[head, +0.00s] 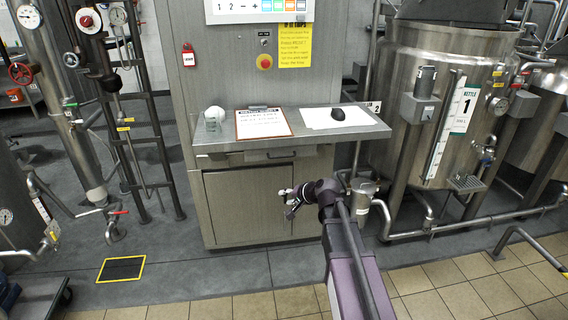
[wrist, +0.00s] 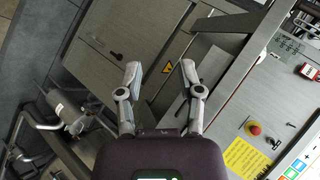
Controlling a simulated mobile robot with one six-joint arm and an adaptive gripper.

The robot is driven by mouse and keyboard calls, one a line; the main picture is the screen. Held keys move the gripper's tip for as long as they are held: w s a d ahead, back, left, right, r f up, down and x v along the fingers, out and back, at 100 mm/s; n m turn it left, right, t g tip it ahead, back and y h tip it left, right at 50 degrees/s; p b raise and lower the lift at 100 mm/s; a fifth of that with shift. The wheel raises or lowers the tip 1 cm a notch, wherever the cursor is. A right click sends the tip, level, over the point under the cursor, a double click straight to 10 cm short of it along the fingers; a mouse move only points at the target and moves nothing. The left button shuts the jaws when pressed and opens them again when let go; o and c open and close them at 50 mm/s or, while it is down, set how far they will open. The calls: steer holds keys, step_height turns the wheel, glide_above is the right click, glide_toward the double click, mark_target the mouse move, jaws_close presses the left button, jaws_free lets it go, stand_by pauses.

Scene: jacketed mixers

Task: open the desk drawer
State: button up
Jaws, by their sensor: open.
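The desk drawer (head: 255,158) is a narrow grey metal front under the desk's worktop, with a dark bar handle (head: 281,155). It looks shut, its front close under the worktop edge. My gripper (head: 288,202) is open and empty in front of the lower cabinet doors, lower than the drawer handle in the head view and apart from it. In the wrist view, which is tilted, the two fingers (wrist: 160,76) are spread, with nothing between them. The drawer and its handle are hard to make out there.
The worktop (head: 224,146) holds a clipboard (head: 263,123), white paper (head: 312,117) with a dark object (head: 337,115), and a small glass (head: 212,124). A steel kettle (head: 446,90) with pipes stands at right. Pipework (head: 70,110) is at left. Grey floor (head: 190,272) lies clear before the cabinet.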

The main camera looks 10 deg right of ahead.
steer(key=w+d+r+m+t+b, duration=0.2)
steer(key=w+d+r+m+t, duration=0.2)
steer(key=w, duration=0.6)
steer(key=d+m+t, duration=0.2)
steer(key=d+m, duration=0.1)
steer(key=shift+w+d+r+m+h, duration=0.15)
steer(key=shift+w+d+m+h, duration=0.15)
steer(key=shift+w+d, duration=0.1)
steer(key=shift+w+a, duration=0.1)
steer(key=b+x, duration=0.3)
steer(key=x, duration=1)
steer(key=shift+w+a, duration=0.15)
steer(key=shift+w, duration=0.15)
jaws_close()
